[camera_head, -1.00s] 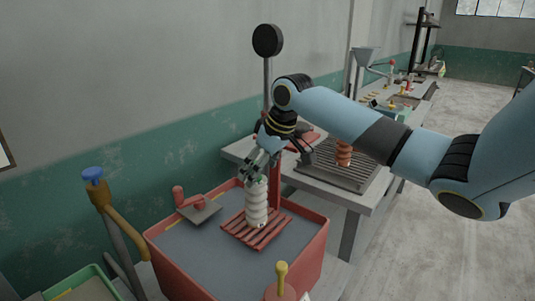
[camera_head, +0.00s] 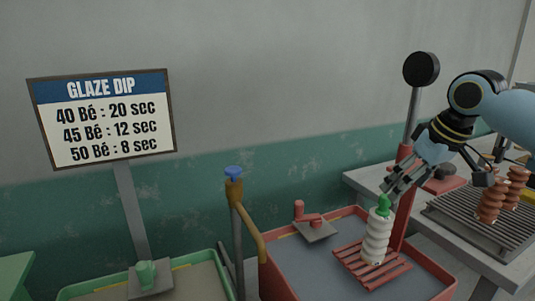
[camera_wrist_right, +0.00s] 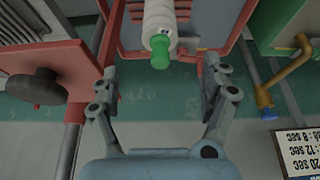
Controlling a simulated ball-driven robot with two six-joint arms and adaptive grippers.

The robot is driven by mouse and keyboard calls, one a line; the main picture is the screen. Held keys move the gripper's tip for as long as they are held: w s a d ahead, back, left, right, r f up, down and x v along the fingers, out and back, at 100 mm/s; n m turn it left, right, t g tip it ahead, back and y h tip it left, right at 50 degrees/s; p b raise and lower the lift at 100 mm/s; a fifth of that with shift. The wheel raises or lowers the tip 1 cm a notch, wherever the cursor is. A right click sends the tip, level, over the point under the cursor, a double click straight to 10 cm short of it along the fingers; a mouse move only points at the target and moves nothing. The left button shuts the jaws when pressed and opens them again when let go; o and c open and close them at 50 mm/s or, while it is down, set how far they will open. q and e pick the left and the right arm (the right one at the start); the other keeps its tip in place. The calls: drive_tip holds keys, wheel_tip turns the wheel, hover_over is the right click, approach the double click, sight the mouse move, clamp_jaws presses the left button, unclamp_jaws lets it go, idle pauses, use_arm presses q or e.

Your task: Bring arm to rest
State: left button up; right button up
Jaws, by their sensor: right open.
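My right arm reaches in from the right in the head view. Its gripper (camera_head: 390,187) is open and empty, just above the green cap (camera_head: 384,206) of a white ribbed piece (camera_head: 377,238). That piece stands upright on a red slatted rack (camera_head: 352,262) in a red-walled tank (camera_head: 440,288). In the right wrist view the green cap (camera_wrist_right: 161,50) and the white piece (camera_wrist_right: 159,17) show between the spread fingers, apart from both. My left gripper is not in view.
A post with a black disc (camera_head: 421,69) rises beside my right gripper. Brown ribbed pieces (camera_head: 490,203) stand on a grated table (camera_head: 462,222) at the right. A yellow pipe with a blue knob (camera_head: 234,187) and a glaze sign (camera_head: 103,117) are at the left.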

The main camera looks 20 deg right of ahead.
drive_tip(key=shift+n+g, duration=0.4)
drive_tip(key=shift+n, duration=0.1)
drive_tip(key=s+a+f, duration=0.3)
drive_tip(key=s+a, duration=0.2)
drive_tip(key=s+a+f, duration=0.4)
drive_tip(key=s+a, duration=0.1)
drive_tip(key=s, duration=0.1)
drive_tip(key=s+a+f, duration=0.4)
drive_tip(key=s+a, duration=0.2)
drive_tip(key=s+a+m+h, duration=0.1)
drive_tip(key=s+a, duration=0.1)
drive_tip(key=s, duration=0.5)
wheel_tip(320, 180, down, 35)
drive_tip(key=s+d+g+b, duration=0.2)
drive_tip(key=d+b, duration=0.1)
drive_tip(key=b, duration=0.7)
drive_tip(key=s+f+b, duration=0.4)
drive_tip(key=s+f, duration=0.5)
drive_tip(key=f, duration=0.3)
drive_tip(key=s+f+b, duration=0.3)
drive_tip(key=s+f, duration=0.6)
drive_tip(key=f, duration=0.3)
drive_tip(key=shift+s+d+m+g+b, duration=0.25)
drive_tip(key=shift+s+m+g+b, duration=0.05)
drive_tip(key=shift+s+g+b, duration=0.1)
